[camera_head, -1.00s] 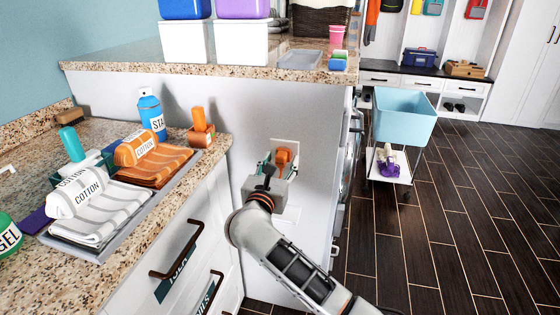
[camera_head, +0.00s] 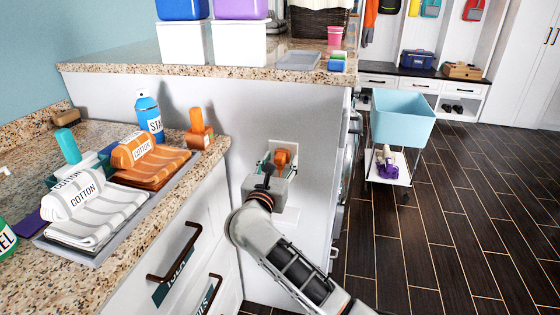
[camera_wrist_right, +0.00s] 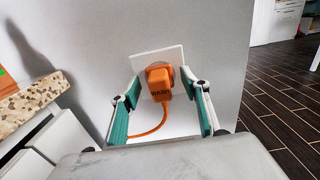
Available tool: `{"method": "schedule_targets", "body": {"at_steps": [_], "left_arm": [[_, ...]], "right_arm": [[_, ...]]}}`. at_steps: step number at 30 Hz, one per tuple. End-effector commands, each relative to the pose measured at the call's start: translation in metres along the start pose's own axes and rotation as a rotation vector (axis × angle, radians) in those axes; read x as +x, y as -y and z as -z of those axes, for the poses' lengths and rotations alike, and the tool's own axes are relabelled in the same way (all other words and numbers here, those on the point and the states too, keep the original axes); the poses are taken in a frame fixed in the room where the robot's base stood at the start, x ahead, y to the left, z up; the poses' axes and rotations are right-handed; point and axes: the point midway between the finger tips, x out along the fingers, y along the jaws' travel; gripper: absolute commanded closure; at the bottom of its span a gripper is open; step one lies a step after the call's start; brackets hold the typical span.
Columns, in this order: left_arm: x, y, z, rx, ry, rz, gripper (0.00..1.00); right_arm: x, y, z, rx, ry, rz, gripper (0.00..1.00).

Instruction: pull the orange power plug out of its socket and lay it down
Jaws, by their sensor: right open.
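The orange power plug (camera_head: 282,158) sits in a socket with a white wall plate (camera_head: 292,147) on the side panel of the white counter. In the right wrist view the plug (camera_wrist_right: 159,82) has dark lettering, and an orange cord curves down to the left from it. My right gripper (camera_head: 274,164) is open in front of the plug. In the right wrist view its teal-padded fingers (camera_wrist_right: 162,104) stand to the left and right of the plug, with gaps on both sides. My left gripper is not in view.
The granite countertop (camera_head: 110,235) at left holds a tray with folded towels (camera_head: 95,215), a blue spray can (camera_head: 150,118) and an orange bottle (camera_head: 199,130). White boxes (camera_head: 240,43) stand on the higher counter. A blue cart (camera_head: 402,118) stands at right on open dark floor.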

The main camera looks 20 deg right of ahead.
Motion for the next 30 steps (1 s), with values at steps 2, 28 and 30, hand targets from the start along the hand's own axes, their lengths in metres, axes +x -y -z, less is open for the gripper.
{"method": "schedule_targets", "body": {"at_steps": [2,28,30], "left_arm": [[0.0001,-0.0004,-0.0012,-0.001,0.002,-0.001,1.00],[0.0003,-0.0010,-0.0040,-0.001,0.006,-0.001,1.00],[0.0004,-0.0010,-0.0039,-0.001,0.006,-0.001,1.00]], "right_arm": [[0.0000,0.0001,0.0005,-0.001,0.000,0.000,0.54],[0.0003,0.0005,0.0000,-0.001,0.001,0.000,0.59],[0.0003,0.0004,0.0000,-0.001,0.001,0.000,0.78]]}}
